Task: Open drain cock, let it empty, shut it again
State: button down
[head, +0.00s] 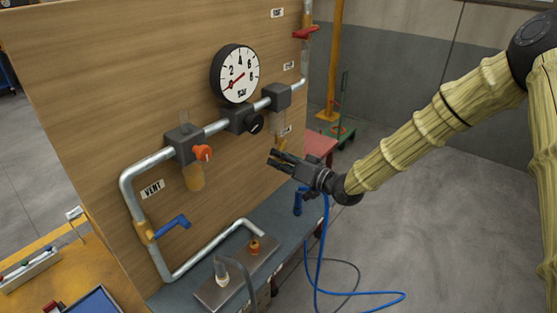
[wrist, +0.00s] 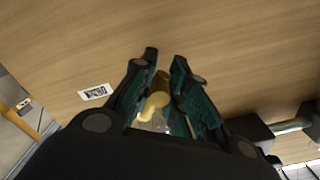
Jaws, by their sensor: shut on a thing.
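The brass-yellow drain cock (head: 283,144) hangs under the clear bowl (head: 280,126) of the right-hand dark unit (head: 276,96) on the pipe. In the wrist view the yellow cock (wrist: 160,97), with a small curved lever (wrist: 151,108), sits between the teal-lined fingers. My gripper (head: 272,160) is at the cock, just below the bowl, and it is shut on the cock; it also shows in the wrist view (wrist: 165,62). The fingers hide part of the cock. I cannot tell whether the cock is open or how much liquid the bowl holds.
The wooden panel (head: 90,80) stands close beyond the fingers. It carries a gauge (head: 236,73) with its needle near zero, an orange knob (head: 202,152), a blue vent lever (head: 173,227) and a red lever (head: 305,33). A blue hose (head: 322,250) hangs below my gripper.

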jog(key=shift+s+a+r+m, duration=0.2)
jog(key=shift+r+m, duration=0.6)
jog(key=shift+m, duration=0.7)
jog(key=shift+s+a+r+m, duration=0.15)
jog(key=shift+r+m, duration=0.6)
jog(key=shift+m, duration=0.75)
jog(key=shift+s+a+r+m, duration=0.1)
jog(key=shift+s+r+m, duration=0.1)
jog(key=shift+r+m, duration=0.95)
jog(key=shift+f+m, duration=0.3)
jog(key=shift+m, duration=0.25)
jog(key=c, duration=1.6)
grip_release()
jog(key=shift+c, duration=0.2)
jog(key=shift+o, duration=1.1)
jog(key=shift+d, duration=0.1)
jog(key=shift+s+f, duration=0.1)
jog(key=shift+s, duration=0.05)
jog(key=shift+f, duration=0.15)
